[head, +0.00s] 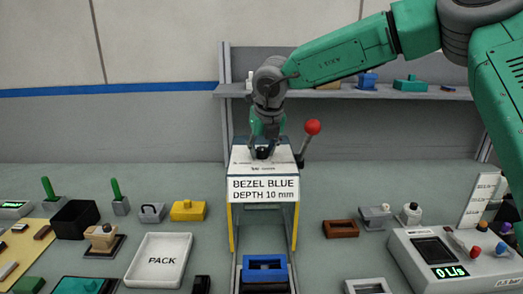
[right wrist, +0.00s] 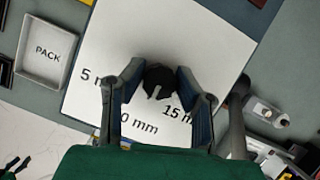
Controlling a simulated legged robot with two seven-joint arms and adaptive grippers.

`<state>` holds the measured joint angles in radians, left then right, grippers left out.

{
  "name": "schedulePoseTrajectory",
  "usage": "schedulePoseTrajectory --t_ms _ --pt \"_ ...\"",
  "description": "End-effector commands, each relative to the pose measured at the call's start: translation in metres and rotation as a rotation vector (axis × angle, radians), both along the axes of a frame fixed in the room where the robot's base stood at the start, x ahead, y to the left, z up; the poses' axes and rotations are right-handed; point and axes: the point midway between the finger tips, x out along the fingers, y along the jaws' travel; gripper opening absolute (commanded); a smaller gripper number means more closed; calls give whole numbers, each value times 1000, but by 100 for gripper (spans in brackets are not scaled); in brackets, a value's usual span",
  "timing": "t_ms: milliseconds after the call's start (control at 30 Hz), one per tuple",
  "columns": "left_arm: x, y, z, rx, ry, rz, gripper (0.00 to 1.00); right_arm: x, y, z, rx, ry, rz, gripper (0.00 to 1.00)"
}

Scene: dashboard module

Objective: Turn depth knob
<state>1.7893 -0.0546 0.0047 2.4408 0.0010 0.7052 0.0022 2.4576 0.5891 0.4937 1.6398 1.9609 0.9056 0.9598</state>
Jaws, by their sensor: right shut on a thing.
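The depth knob (right wrist: 158,78) is black with a pale pointer mark and sits on the white top plate (right wrist: 190,32) of the press-like stand. In the right wrist view its pointer faces down, roughly toward the partly hidden "10 mm" mark, with "5" to the left and "15" to the right. My right gripper (right wrist: 160,82) is shut on the knob, one finger on each side. In the head view the right gripper (head: 264,150) points straight down onto the stand's top, and the fingers partly hide the knob. My left gripper is not in view.
A red-ball lever (head: 312,127) rises just right of the stand. A blue block (head: 264,268) sits below it. A white PACK tray (head: 160,260) lies left, and a control box (head: 455,262) with a green display stands right. A shelf (head: 340,93) runs behind.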

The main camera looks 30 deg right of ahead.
Motion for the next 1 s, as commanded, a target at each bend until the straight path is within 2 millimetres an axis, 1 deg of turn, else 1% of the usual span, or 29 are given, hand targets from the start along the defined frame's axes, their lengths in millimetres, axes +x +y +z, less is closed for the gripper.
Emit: schedulePoseTrajectory --t_ms 33,167,200,233,533,667,767,1000 --pt "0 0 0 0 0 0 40 2 -1 3 -1 -9 -1 0" --pt "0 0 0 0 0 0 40 2 -1 4 -2 -10 -1 0" --pt "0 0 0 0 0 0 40 2 -1 4 -2 -10 0 41" --pt "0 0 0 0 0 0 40 2 -1 3 -2 -9 0 47" --pt "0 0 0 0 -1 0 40 0 0 2 0 -4 0 47" --pt "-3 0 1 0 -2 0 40 -3 1 10 0 -4 0 47" --pt "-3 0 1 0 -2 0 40 -8 3 26 0 -6 1 47" --pt "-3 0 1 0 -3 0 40 -26 7 74 0 -7 1 47"
